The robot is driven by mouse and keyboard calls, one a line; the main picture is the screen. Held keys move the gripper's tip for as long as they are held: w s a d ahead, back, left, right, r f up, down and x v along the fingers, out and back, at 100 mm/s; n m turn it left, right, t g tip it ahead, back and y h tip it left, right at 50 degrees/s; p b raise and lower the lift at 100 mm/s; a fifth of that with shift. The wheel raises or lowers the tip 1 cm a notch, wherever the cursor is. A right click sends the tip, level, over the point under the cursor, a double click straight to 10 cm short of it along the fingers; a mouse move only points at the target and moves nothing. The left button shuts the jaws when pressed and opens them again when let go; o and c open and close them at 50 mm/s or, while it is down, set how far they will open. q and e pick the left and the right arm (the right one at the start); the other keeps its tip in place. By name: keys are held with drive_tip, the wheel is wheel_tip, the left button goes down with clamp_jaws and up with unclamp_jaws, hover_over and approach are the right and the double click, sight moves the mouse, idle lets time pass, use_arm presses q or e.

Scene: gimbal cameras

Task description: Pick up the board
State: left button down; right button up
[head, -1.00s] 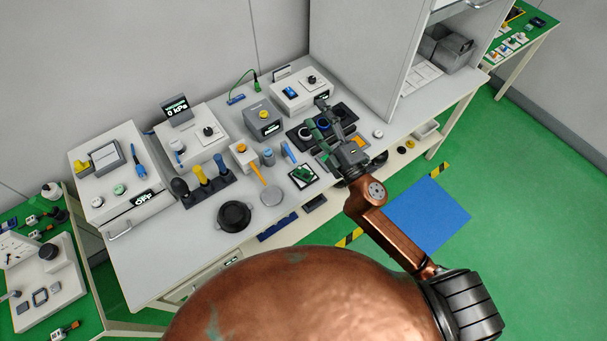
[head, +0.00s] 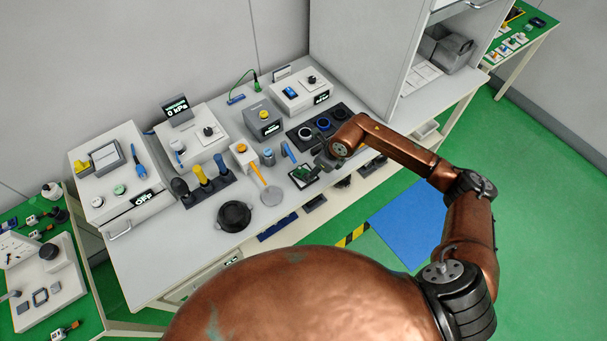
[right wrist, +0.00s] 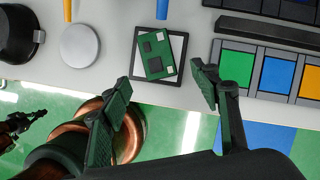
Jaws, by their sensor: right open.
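The board (right wrist: 156,53) is a small green circuit board with dark chips. It lies slightly turned on a black-framed white pad (right wrist: 183,46) on the bench. In the head view the board (head: 301,174) is near the bench's front edge, partly hidden by my right gripper. My right gripper (right wrist: 160,92) is open and empty, its two fingers spread to either side of the board and short of it in the right wrist view. In the head view the right gripper (head: 318,166) is just right of the board.
A grey disc (right wrist: 80,45) and a black round pot (head: 234,215) stand left of the board. A tray with green, blue and orange squares (right wrist: 265,72) lies to its right. The bench's front edge is close.

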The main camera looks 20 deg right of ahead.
sight(304, 174)
drive_tip(key=x, duration=0.6)
drive_tip(key=shift+w+a+r, duration=0.25)
drive_tip(key=shift+w+a, duration=0.05)
drive_tip(key=shift+a, duration=0.05)
drive_tip(key=shift+c, duration=0.4)
drive_tip(key=c, duration=1.3)
drive_tip(key=shift+o, duration=0.2)
drive_tip(key=shift+r, duration=0.2)
